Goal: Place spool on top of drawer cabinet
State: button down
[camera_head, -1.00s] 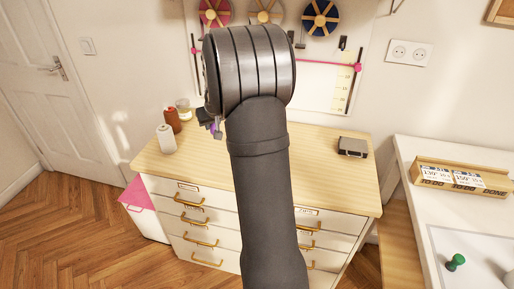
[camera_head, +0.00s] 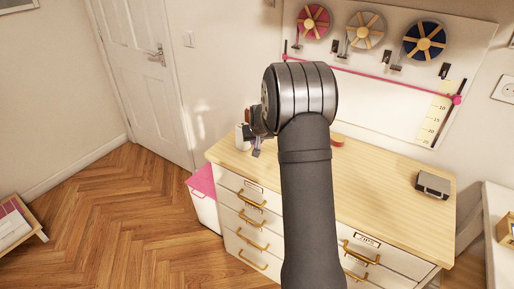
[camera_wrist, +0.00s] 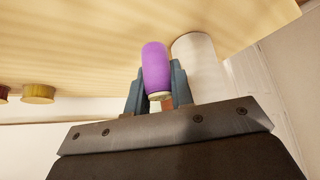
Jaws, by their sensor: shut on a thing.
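A purple spool (camera_wrist: 155,68) sits between the two fingers of my gripper (camera_wrist: 156,84) in the wrist view, and the gripper is shut on it. In the head view only a small purple bit (camera_head: 256,147) shows below my gripper (camera_head: 262,132), which is mostly hidden by my arm. The drawer cabinet (camera_head: 385,190) has a pale wooden top and white drawers with brass handles. The gripper is over the cabinet top's back left part. I cannot tell whether the spool touches the top.
A white spool (camera_head: 241,138) stands close beside my gripper at the left edge; it also shows in the wrist view (camera_wrist: 198,60). A grey box (camera_head: 433,186) sits at the right. A red object (camera_head: 337,140) is partly behind my arm. The front middle top looks clear.

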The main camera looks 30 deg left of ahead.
jog(key=shift+f, duration=1.75)
jog(key=shift+f, duration=0.15)
jog(key=c, duration=1.3)
grip_release()
jog(key=shift+o, duration=0.2)
jog(key=shift+s+d+r, duration=0.1)
jog(key=shift+s+r, duration=0.05)
jog(key=shift+r, duration=0.35)
jog(key=v, duration=1.1)
